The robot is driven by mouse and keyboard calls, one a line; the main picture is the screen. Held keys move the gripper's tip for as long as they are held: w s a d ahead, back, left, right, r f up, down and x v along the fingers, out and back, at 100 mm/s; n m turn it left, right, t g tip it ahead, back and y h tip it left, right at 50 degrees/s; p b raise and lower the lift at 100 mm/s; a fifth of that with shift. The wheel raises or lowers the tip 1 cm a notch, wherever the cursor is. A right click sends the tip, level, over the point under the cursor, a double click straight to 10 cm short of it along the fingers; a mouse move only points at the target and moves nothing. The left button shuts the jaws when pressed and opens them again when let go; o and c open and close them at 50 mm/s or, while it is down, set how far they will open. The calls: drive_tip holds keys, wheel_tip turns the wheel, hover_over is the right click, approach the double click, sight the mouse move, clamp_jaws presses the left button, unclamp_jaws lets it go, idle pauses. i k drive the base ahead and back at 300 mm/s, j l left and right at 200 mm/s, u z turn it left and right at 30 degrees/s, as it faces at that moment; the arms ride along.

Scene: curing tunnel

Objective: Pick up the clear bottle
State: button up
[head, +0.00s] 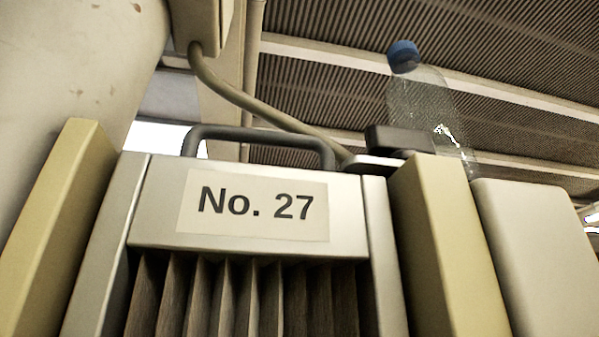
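The clear bottle (425,100) is in the upper right of the head view, seen from below. It is see-through, with a blue cap (403,56), and leans to the left in the picture; I cannot tell whether it is truly tilted. Its lower end is hidden behind the tops of a tan panel (440,220) and a pale panel (535,250), so what it rests on does not show. My gripper is not in view.
A pale metal unit labelled "No. 27" (255,205), with a dark handle (262,132) and pleated front, fills the middle. A dark block (398,138) overlaps the bottle's left edge in the picture. A thick cable (245,100) hangs behind. Another tan panel (55,225) stands left.

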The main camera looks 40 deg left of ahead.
sight(417, 95)
drive_tip(key=k+l+u, duration=0.1)
drive_tip(key=u, duration=0.7)
drive_tip(key=k+j, duration=0.05)
